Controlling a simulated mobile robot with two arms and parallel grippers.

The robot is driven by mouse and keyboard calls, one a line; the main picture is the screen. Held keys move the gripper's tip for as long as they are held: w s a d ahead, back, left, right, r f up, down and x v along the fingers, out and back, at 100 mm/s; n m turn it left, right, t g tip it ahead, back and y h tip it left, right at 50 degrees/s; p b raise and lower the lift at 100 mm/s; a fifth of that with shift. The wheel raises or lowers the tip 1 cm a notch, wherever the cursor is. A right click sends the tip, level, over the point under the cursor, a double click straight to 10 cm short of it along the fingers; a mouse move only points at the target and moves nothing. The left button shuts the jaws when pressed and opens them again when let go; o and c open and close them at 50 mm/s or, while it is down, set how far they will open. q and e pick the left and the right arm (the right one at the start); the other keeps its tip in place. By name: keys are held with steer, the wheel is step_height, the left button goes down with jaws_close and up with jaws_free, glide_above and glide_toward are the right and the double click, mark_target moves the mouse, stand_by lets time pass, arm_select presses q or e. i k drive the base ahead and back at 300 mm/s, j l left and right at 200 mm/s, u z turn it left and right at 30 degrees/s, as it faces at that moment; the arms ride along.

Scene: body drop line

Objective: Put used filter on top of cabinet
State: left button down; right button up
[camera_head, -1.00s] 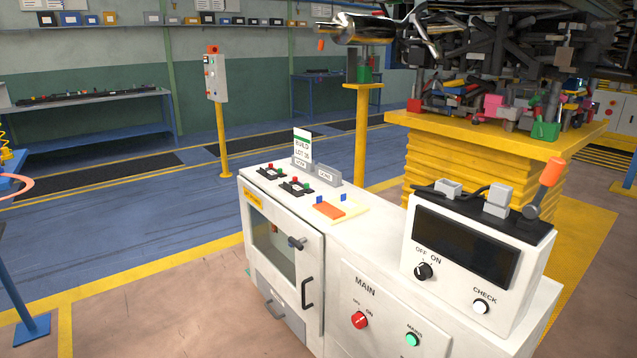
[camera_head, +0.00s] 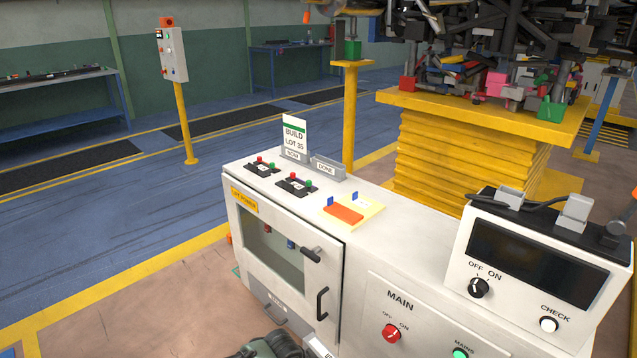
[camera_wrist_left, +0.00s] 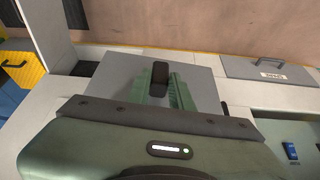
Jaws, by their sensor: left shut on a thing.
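The white cabinet (camera_head: 420,240) stands at the lower middle and right of the head view, and its flat top is clearly visible. My left gripper (camera_head: 270,345) is at the bottom edge of the head view, in front of the cabinet's lower front. In the left wrist view, my left gripper (camera_wrist_left: 160,92) has its green fingers shut on a dark rounded handle (camera_wrist_left: 160,76) in front of a grey flat panel (camera_wrist_left: 118,72). I cannot tell whether that panel is part of the cabinet. I cannot identify the used filter in either view. My right gripper is not in view.
On the cabinet top are a sign (camera_head: 294,135), button boxes (camera_head: 297,185), a yellow pad with an orange block (camera_head: 345,213) and a display console (camera_head: 535,250). A glass door (camera_head: 275,240) is at the front.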

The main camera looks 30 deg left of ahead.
mark_target(329, 192)
steer(key=j+z, duration=0.4)
steer(key=j, duration=2.45)
